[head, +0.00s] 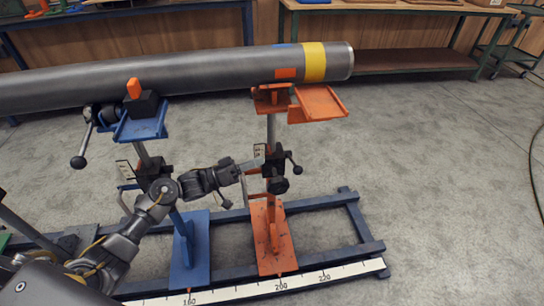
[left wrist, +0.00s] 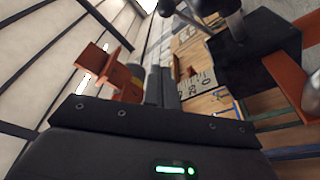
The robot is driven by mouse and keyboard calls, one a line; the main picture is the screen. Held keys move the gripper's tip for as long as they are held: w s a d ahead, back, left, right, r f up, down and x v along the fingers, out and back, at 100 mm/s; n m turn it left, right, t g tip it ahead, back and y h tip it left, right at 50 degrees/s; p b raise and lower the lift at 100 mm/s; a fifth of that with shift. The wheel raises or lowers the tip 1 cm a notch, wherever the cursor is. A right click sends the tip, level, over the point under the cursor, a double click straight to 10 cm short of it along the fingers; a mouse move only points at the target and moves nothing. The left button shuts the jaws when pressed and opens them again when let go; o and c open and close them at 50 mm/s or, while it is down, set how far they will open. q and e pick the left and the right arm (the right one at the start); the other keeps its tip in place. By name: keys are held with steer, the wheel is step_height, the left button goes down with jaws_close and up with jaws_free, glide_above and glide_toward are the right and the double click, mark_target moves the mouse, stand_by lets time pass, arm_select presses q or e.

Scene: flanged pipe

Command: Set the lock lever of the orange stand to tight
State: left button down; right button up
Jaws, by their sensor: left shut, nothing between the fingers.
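The orange stand (head: 268,228) holds the pipe's right part on its orange head (head: 318,103). A black clamp block (head: 273,163) sits midway up its post. A short lock lever (head: 293,161) with a dark ball end points right and slightly down from the block; its setting cannot be read. My left gripper (head: 250,166) is shut and empty, its tips just left of the block; I cannot tell whether they touch. In the left wrist view the shut fingers (left wrist: 162,88) point toward the background, with the black block (left wrist: 258,58) to their right. My right gripper is out of view.
The grey pipe (head: 190,76) with a yellow band lies across both stands. The blue stand (head: 190,250) is left of the orange one, beside my left arm. A blue rail frame (head: 365,228) with a scale (head: 325,275) lies below. Floor to the right is clear.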

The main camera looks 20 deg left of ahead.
arm_select(q)
steer(key=v, duration=0.3)
steer(key=shift+s, duration=0.1)
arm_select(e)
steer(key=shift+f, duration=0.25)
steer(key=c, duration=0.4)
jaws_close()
arm_select(q)
steer(key=s+d+f+n+y, duration=0.2)
steer(key=s+f+y, duration=0.4)
steer(key=f+y, duration=0.6)
steer(key=s+a+f+g+y, duration=0.1)
steer(key=s+f+g, duration=0.3)
steer(key=s, duration=0.7)
steer(key=s+a+f+g+y, duration=0.1)
steer(key=s+f+g+y, duration=0.2)
steer(key=s, duration=0.9)
steer(key=shift+s+f+g, duration=0.25)
steer(key=shift+f+g, duration=0.4)
steer(key=shift+g, duration=0.05)
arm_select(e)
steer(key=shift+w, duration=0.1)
arm_select(q)
steer(key=shift+s+a, duration=0.1)
